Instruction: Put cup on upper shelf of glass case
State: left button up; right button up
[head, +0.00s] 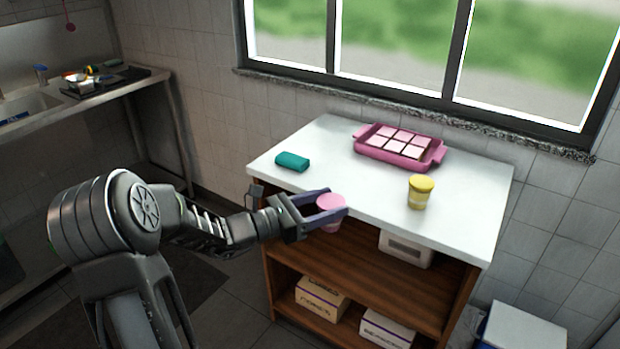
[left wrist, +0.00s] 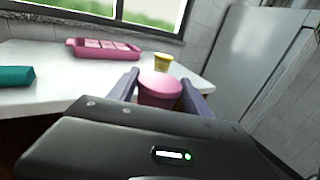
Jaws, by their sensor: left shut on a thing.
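A pink cup with a pink lid (head: 331,203) is between the fingers of my left gripper (head: 322,204), which is shut on it. The cup is held at the front edge of the white tabletop, in front of the open shelves. In the left wrist view the pink cup (left wrist: 159,88) stands between the two purple-grey fingers (left wrist: 160,92). Its lower part is hidden by the gripper body there. No glass case shows in either view. My right gripper is not in view.
The white table (head: 310,140) bears a pink tray (head: 375,157) of pale squares, a yellow cup (head: 420,192) and a teal block (head: 292,161). Boxes (head: 322,298) stand on the wooden shelves below. A sink counter (head: 60,108) is at the left, a window above.

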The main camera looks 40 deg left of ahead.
pick_arm(q)
jog(key=s+d+f+m+g+h, duration=0.2)
jog(key=s+d+f+h, duration=0.1)
jog(key=d+f, duration=0.4)
jog(key=s+d+f+m+g+h, duration=0.3)
jog(key=s+d+f, duration=0.1)
jog(key=d+f, duration=0.3)
jog(key=shift+s+d, duration=0.15)
jog(key=shift+d, duration=0.65)
